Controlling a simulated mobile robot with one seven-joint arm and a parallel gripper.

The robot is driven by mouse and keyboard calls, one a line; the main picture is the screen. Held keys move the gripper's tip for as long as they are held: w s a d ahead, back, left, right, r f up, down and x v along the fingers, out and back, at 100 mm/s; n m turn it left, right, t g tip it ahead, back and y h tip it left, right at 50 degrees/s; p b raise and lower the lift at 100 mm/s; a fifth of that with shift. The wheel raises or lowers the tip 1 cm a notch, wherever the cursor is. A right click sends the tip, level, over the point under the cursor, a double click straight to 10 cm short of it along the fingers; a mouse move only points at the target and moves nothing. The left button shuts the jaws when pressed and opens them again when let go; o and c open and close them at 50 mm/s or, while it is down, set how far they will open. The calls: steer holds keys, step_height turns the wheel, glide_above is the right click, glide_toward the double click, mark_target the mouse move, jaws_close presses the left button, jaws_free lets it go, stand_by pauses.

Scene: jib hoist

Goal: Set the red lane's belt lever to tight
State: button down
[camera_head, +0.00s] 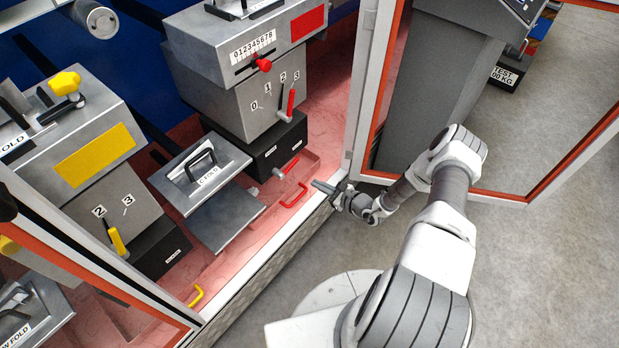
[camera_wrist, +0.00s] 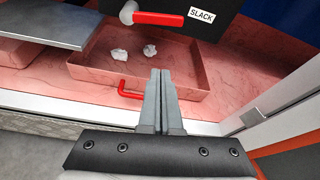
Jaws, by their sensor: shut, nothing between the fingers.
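The red lane's belt lever (camera_head: 290,166) sits low on the front of a black box (camera_head: 272,150) under the red lane's grey machine. In the wrist view the lever (camera_wrist: 158,18) is a red bar on a grey pivot, lying level and pointing right towards a "SLACK" label (camera_wrist: 203,17). No label for tight can be read. My gripper (camera_head: 318,185) is shut and empty, at the bay's front edge, apart from the lever. In the wrist view my gripper's fingertips (camera_wrist: 160,74) are together, over the pink tray and below the lever.
A red pull handle (camera_head: 294,196) is on the tray front, close to my fingers. A pink tray (camera_wrist: 110,75) holds two crumpled white bits. Above are a red selector lever (camera_head: 291,103) and a red slider knob (camera_head: 264,65). An open framed door (camera_head: 361,90) stands right.

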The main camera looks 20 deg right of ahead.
steer(key=b+x, duration=0.3)
steer(key=x, duration=0.6)
steer(key=shift+s+a+r, duration=0.1)
steer(key=shift+a+r, duration=0.1)
steer(key=shift+r, duration=0.8)
steer(key=shift+s+a+r, duration=0.1)
steer(key=shift+a+r, duration=0.05)
steer(key=shift+r, duration=0.8)
steer(key=shift+d, duration=0.15)
steer(key=shift+r, duration=0.1)
